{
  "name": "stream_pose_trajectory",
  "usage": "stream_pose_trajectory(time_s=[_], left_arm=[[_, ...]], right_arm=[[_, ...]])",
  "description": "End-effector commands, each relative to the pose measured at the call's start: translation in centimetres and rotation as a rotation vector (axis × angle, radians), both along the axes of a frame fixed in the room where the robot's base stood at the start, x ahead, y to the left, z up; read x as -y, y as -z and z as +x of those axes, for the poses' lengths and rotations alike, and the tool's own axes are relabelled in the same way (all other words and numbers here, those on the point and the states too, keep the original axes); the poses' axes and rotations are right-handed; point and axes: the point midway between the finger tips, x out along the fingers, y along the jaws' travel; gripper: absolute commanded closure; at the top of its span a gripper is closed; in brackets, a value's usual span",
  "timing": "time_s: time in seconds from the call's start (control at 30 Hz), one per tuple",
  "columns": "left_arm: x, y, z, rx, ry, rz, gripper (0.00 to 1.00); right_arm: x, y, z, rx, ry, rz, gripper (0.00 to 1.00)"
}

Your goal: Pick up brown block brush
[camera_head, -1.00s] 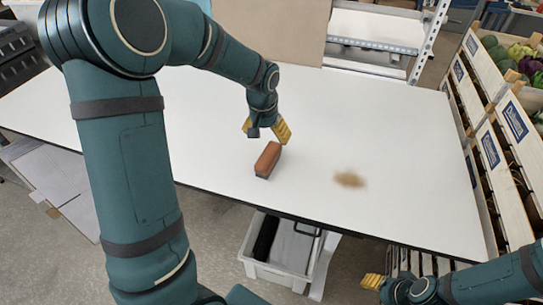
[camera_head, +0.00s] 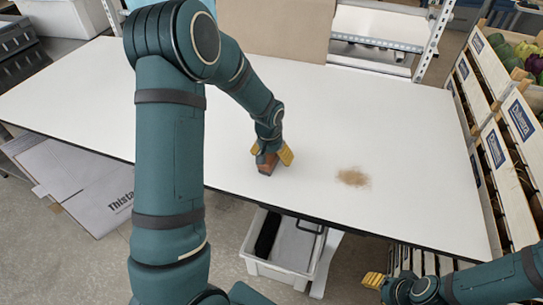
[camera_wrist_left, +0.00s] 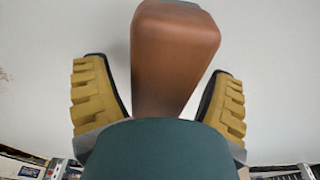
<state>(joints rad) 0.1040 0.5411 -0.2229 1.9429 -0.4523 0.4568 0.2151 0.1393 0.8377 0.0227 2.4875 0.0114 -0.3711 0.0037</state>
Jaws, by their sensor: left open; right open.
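The brown block brush (camera_head: 267,165) lies on the white table, near its front edge. In the left wrist view the brush (camera_wrist_left: 172,50) runs between the two yellow fingers, with a gap to the finger on the right and a small gap on the left. My left gripper (camera_head: 271,157) is open around the brush from above and hides its far part. The fingers also show in the left wrist view (camera_wrist_left: 160,95). My right gripper (camera_head: 373,281) is open and empty, low at the right, in front of the table.
A pile of brown dust (camera_head: 352,177) lies on the white table (camera_head: 420,150) to the right of the brush. Wooden crates (camera_head: 497,145) with vegetables stand along the right side. A white bin (camera_head: 285,262) sits below the table's front edge. The table's middle is otherwise clear.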

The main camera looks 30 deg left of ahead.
Motion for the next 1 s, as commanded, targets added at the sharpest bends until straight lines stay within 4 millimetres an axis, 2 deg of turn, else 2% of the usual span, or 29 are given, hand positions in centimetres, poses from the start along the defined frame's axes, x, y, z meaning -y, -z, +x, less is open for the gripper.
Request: stream_pose_trajectory(time_s=[0.17, 0.3, 0.37, 0.4, 0.73, 0.87, 1.0], left_arm=[[0.0, 0.0, 0.0, 0.001, 0.000, 0.000, 0.17], [0.0, -0.1, 0.0, 0.001, 0.000, 0.000, 0.66], [0.0, -0.1, 0.0, 0.001, 0.000, 0.000, 0.87], [0.0, -0.1, 0.0, 0.001, 0.000, 0.000, 0.93], [0.0, -0.6, 0.1, 0.004, 0.000, 0.001, 0.94], [0.0, -2.4, 0.2, 0.007, 0.000, 0.001, 0.94], [0.0, -5.2, 0.2, 0.008, -0.001, 0.001, 0.94]], right_arm=[[0.0, 0.0, 0.0, 0.000, 0.000, 0.000, 0.53], [0.0, 0.0, 0.0, 0.000, 0.000, 0.000, 0.53], [0.0, 0.0, 0.0, 0.000, 0.000, 0.000, 0.53], [0.0, 0.0, 0.0, 0.000, 0.000, 0.000, 0.53], [0.0, -0.1, 0.0, 0.000, 0.000, 0.000, 0.53], [0.0, -0.2, 0.0, 0.000, 0.000, 0.000, 0.53], [0.0, -0.4, 0.0, 0.000, 0.000, 0.001, 0.53]])
